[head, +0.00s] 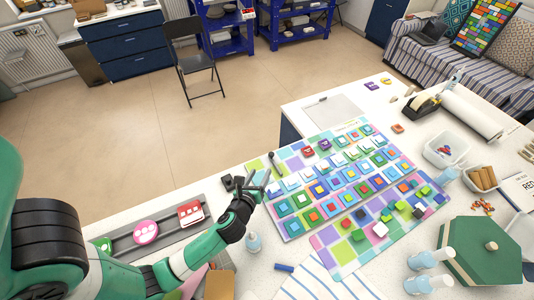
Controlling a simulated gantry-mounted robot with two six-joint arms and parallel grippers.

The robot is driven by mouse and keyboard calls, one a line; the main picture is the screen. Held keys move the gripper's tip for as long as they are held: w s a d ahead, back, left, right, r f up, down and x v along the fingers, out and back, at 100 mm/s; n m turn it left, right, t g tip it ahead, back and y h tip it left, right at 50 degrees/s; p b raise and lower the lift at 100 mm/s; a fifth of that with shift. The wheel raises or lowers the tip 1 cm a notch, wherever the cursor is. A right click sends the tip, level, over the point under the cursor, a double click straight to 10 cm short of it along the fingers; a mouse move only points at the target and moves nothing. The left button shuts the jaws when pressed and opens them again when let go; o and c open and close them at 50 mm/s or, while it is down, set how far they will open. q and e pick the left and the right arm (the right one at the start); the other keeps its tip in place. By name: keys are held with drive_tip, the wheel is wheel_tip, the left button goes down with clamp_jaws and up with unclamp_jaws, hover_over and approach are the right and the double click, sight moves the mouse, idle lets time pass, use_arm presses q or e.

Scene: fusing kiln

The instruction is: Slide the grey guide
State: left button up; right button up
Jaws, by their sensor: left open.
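A long grey rail-like strip (166,235) lies on the white worktop at the left, partly hidden by my green left arm. It bears a green piece (103,244), a pink round piece (146,232) and a red block (191,213). I cannot tell for sure that this strip is the grey guide. My left gripper (262,181) is open, at the left edge of the coloured tile board, right of the strip and apart from it. It seems empty. A small dark block (228,183) is just left of it. My right gripper is not in view.
The board (291,229) holds rows of square coloured tiles. Loose blocks lie on a patterned mat (343,250) in front. A striped cloth (315,281) lies at the front.

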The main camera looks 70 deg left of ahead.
sight(271, 154)
use_arm(q)
drive_tip(key=m+p, duration=0.1)
drive_tip(key=r+m+p, duration=0.1)
drive_tip(key=m+p, duration=0.1)
drive_tip(key=shift+s+d+r+m, duration=0.15)
drive_tip(key=shift+d+r+m, duration=0.1)
drive_tip(key=shift+m, duration=0.15)
drive_tip(key=shift+r+p, duration=0.15)
drive_tip(key=shift+p, duration=0.25)
drive_tip(key=shift+f, duration=0.2)
drive_tip(key=shift+w+a+f+b, duration=0.15)
drive_tip(key=shift+w+f+b, duration=0.05)
drive_tip(key=shift+w+b, duration=0.15)
drive_tip(key=b+x, duration=0.3)
drive_tip(key=x, duration=0.6)
drive_tip(key=shift+w+a+f, duration=0.2)
drive_tip(key=shift+a+f, duration=0.05)
drive_tip(key=shift+a, duration=0.05)
drive_tip(key=shift+w+a+f, duration=0.1)
drive_tip(key=shift+w+a, duration=0.25)
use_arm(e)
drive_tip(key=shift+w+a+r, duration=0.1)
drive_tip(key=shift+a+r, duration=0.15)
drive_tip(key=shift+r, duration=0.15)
use_arm(q)
drive_tip(key=shift+c, duration=0.3)
clamp_jaws()
